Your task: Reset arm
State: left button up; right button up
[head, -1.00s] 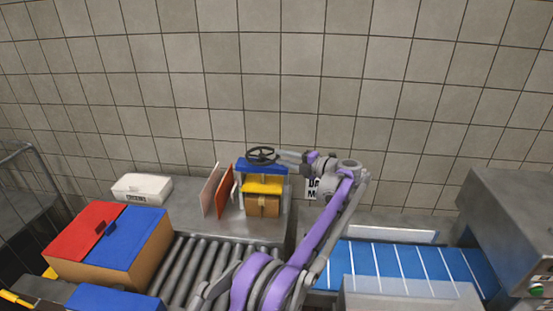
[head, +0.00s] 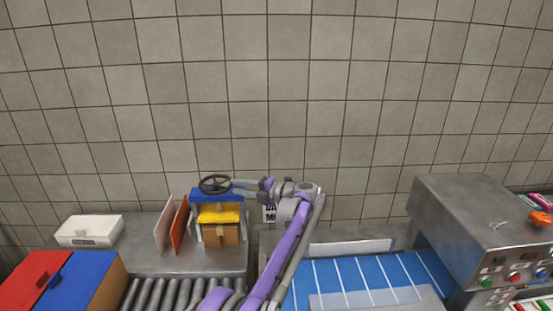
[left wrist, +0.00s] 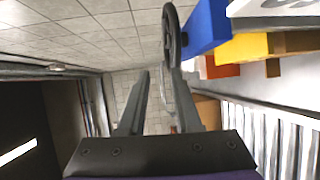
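My left arm comes up from the bottom of the head view and bends left, its gripper (head: 241,185) at the right side of a black handwheel (head: 215,184). The handwheel sits on top of a small press with a blue top (head: 210,196) and a yellow plate (head: 219,213). In the left wrist view the two fingers of my left gripper (left wrist: 162,76) stand apart with nothing visibly clamped between them. The handwheel (left wrist: 170,38) shows edge-on close to the right finger; I cannot tell whether they touch. My right gripper is not in view.
Orange (head: 180,222) and pale (head: 163,224) panels stand left of the press. A white box (head: 89,231) lies further left, with a red-and-blue-lidded box (head: 80,280) in front. A roller conveyor (head: 165,294), a blue belt (head: 360,274) and a metal machine (head: 475,225) are nearby.

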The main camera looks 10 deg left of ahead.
pick_arm(q)
jog(key=d+r+m+t+h, duration=0.2)
jog(key=r+m+t+h, duration=0.1)
jog(key=r+m+t, duration=0.45)
jog(key=d+r+m+t+h, duration=0.3)
jog(key=r+m+t, duration=0.3)
jog(key=r, duration=0.3)
jog(key=s+d+m+t+h, duration=0.2)
jog(key=s+d+m+h, duration=0.25)
jog(key=m+h, duration=0.2)
jog(key=s+d+f+m+g+h, duration=0.25)
jog(key=s+f+m, duration=0.25)
jog(key=s+f, duration=0.3)
jog(key=s+d+f+m+g+h, duration=0.2)
jog(key=s+f+m+g+h, duration=0.25)
jog(key=s+f, duration=0.4)
jog(key=s+a+f+m+g+y, duration=0.1)
jog(key=s+a+f+m+g, duration=0.1)
jog(key=s+f, duration=0.6)
jog(key=s+a+f+m+g+y, duration=0.2)
jog(key=s+f, duration=0.6)
jog(key=s, duration=0.6)
jog(key=shift+s+a+g, duration=0.4)
jog(key=shift+a+g, duration=0.05)
jog(key=shift+g, duration=0.8)
